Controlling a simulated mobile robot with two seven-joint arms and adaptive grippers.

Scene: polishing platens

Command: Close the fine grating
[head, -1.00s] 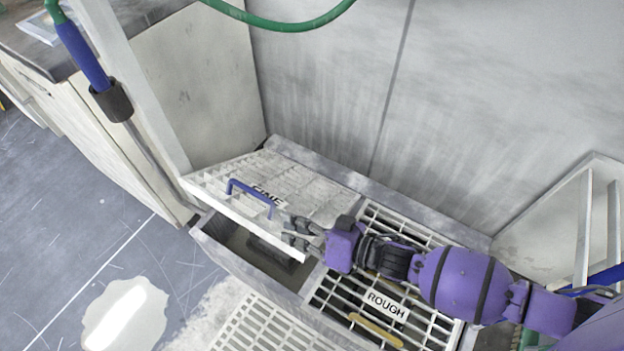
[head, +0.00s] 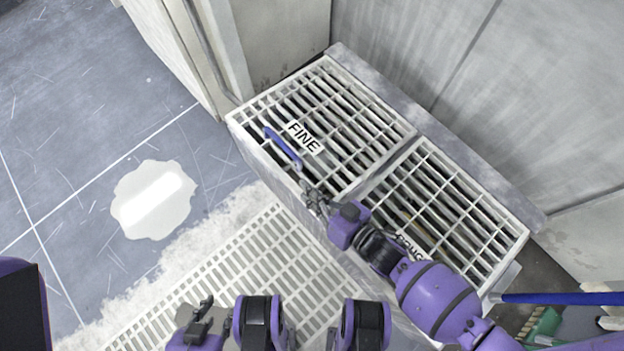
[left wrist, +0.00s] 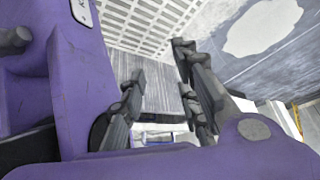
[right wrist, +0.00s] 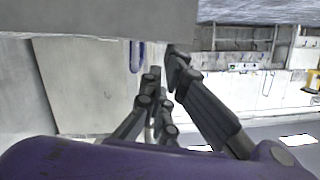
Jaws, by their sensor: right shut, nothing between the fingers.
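The fine grating (head: 345,105) is a white grid with a black-on-white FINE label (head: 305,138) and a blue handle (head: 282,147) near its front edge. In the head view it lies down flat, about level with the rough grating beside it. My right gripper (head: 312,200) is shut and empty at the front edge of the fine grating, close to the handle. I cannot tell whether it touches the grating. My left gripper (head: 200,318) is at the bottom of the head view, away from the grating. In the left wrist view its fingers (left wrist: 160,85) stand apart with nothing between them.
The rough grating (head: 440,200) lies to the right, partly covered by my right arm. A slatted floor grate (head: 255,270) is in front. A puddle (head: 153,200) lies on the floor at left. Walls stand behind, and a blue rod (head: 560,298) is at right.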

